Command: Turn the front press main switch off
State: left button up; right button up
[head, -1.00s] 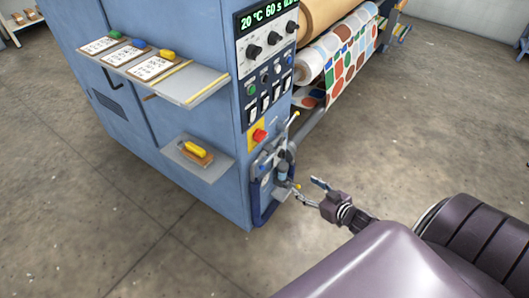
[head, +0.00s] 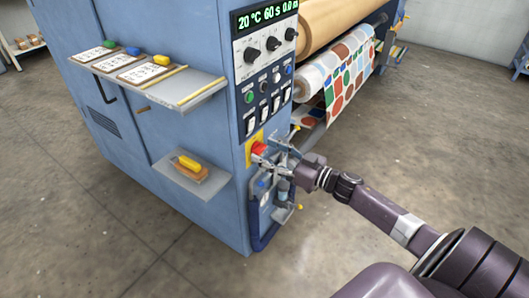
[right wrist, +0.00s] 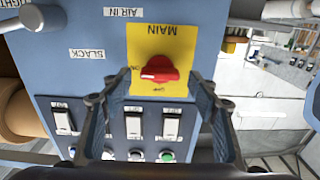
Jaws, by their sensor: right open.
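The main switch is a red rotary knob (head: 258,148) on a yellow plate (head: 250,156), low on the press's front control panel. In the right wrist view the knob (right wrist: 160,69) shows its grip lying roughly crosswise on the plate marked MAIN (right wrist: 152,42); the small position marks are too blurred to read surely. My right gripper (head: 279,156) is right beside the knob in the head view. In the wrist view its open fingers (right wrist: 159,84) stand on either side of the knob with visible gaps, apparently not touching it. My left gripper is out of view.
Above the switch are rocker switches (head: 263,114), buttons, dials and a lit display (head: 266,15). Below it are air fittings and a blue hose (head: 257,238). Two shelves (head: 190,178) jut out at left. A patterned web (head: 345,80) runs at right. Floor at right is open.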

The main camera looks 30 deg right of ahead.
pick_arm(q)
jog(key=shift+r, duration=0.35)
pick_arm(e)
jog(key=shift+w+a, duration=0.2)
jog(key=shift+w, duration=0.35)
jog(key=c, duration=1.2)
